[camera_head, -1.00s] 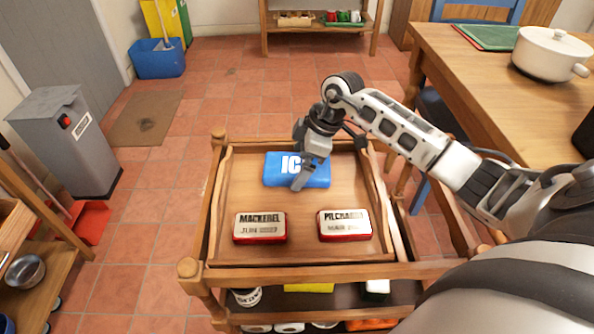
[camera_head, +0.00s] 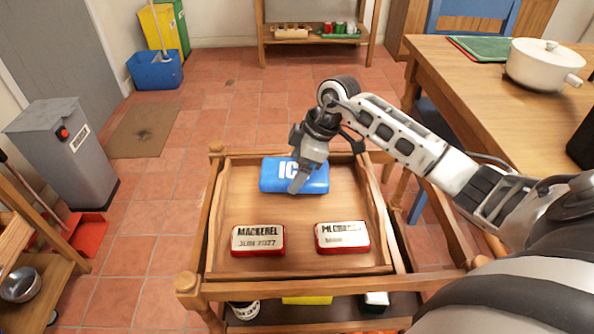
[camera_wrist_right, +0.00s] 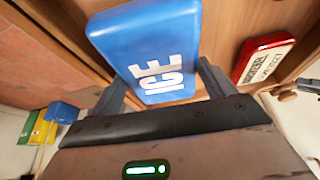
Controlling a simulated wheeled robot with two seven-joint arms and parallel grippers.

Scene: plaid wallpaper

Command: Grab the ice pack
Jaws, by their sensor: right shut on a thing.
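The blue ice pack (camera_head: 275,174), with white lettering, is at the far side of the wooden tray top (camera_head: 240,205) of a cart. My right gripper (camera_head: 297,184) reaches in from the right and is shut on the ice pack. In the right wrist view the ice pack (camera_wrist_right: 150,45) sits between the two fingers of the gripper (camera_wrist_right: 160,88). Whether the pack is clear of the tray, I cannot tell. My left gripper is not in view.
Two tins, mackerel (camera_head: 258,240) and pilchards (camera_head: 342,238), lie nearer on the tray. The tray has raised wooden sides. A table with a white pot (camera_head: 545,62) stands at right, a grey bin (camera_head: 65,150) at left. Red tiled floor lies between.

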